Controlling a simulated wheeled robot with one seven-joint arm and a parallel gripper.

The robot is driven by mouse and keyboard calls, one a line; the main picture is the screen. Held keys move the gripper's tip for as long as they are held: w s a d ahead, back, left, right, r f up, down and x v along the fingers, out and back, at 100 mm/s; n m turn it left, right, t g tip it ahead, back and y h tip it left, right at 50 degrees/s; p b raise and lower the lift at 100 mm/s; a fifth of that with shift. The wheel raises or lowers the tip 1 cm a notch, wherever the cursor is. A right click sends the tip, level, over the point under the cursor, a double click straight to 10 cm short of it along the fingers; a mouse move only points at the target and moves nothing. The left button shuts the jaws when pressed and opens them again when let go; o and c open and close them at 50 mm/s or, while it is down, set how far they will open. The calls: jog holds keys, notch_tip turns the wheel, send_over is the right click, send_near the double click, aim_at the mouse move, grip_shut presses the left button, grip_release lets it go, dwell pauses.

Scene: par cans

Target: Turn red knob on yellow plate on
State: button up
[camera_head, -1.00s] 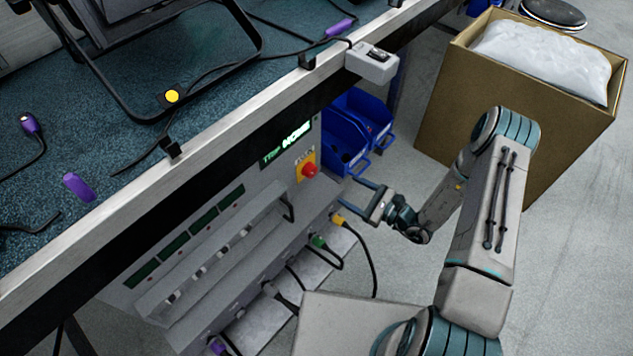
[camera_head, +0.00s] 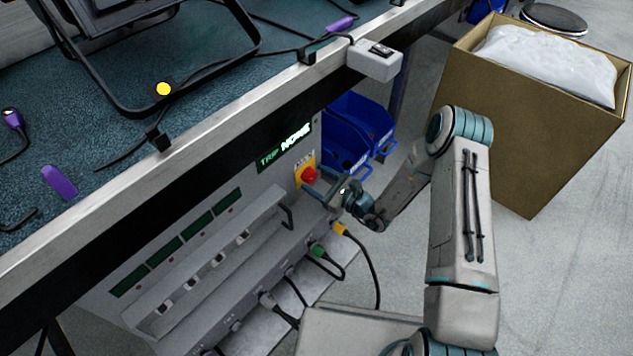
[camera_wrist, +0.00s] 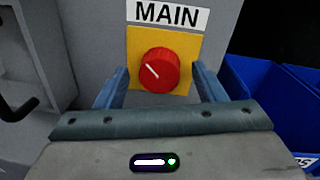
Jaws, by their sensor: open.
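The red knob (camera_wrist: 158,70) sits on the yellow plate (camera_wrist: 193,45) under a label reading MAIN. Its white mark points to the upper left in the wrist view. In the head view the red knob (camera_head: 308,175) and yellow plate (camera_head: 299,168) are on the front of a grey panel under the bench. My gripper (camera_wrist: 160,88) is open, one blue finger on each side of the knob in the wrist view. In the head view my gripper (camera_head: 325,183) is right at the knob. I cannot tell whether the fingers touch it.
Blue bins (camera_head: 352,135) hang right of the panel. A lit display (camera_head: 285,146) is above the plate. Plugs with yellow and green ends (camera_head: 318,250) and cables are below. A cardboard box (camera_head: 530,120) stands at the right. A grey switch box (camera_head: 375,58) is on the bench edge.

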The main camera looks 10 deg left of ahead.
jog(key=shift+w+a, duration=0.1)
jog(key=shift+a, duration=0.15)
jog(key=c, duration=1)
